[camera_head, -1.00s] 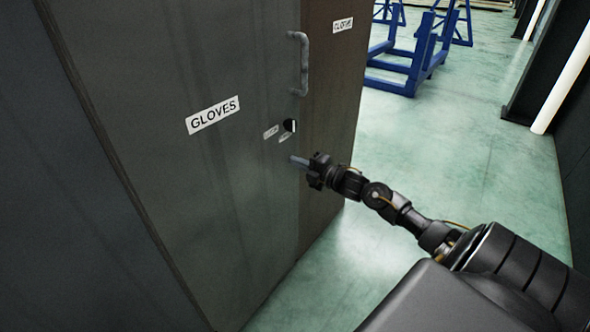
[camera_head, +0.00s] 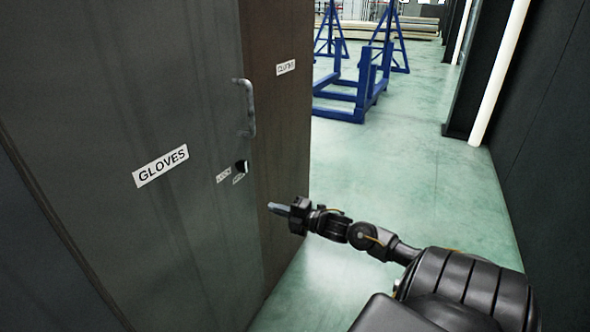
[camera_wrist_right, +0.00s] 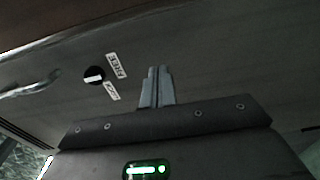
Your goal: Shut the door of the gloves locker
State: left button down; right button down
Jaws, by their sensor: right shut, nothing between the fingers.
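The gloves locker's grey door (camera_head: 185,220) fills the left of the head view, with a GLOVES label (camera_head: 161,166). It looks flush with the locker front, with no clear gap at its right edge. Its handle (camera_head: 247,107) and round latch knob (camera_head: 242,166) are near that edge. The handle (camera_wrist_right: 35,88) and knob (camera_wrist_right: 94,75) also show in the right wrist view. My right gripper (camera_head: 279,209) is shut and empty, below and right of the knob, in front of the brown side panel in the picture. Its closed fingers (camera_wrist_right: 156,88) point towards the door. My left gripper is out of view.
The locker's brown side panel (camera_head: 285,130) carries a small label. Green floor (camera_head: 400,180) is open to the right. Blue metal stands (camera_head: 355,90) are further back. A dark wall (camera_head: 540,120) with a white pole (camera_head: 498,75) bounds the right.

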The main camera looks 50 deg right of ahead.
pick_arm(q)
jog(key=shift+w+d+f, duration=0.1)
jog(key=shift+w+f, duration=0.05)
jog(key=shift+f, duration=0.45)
pick_arm(e)
jog(key=v, duration=0.5)
jog(key=shift+s, duration=0.3)
jog(key=shift+d, duration=0.1)
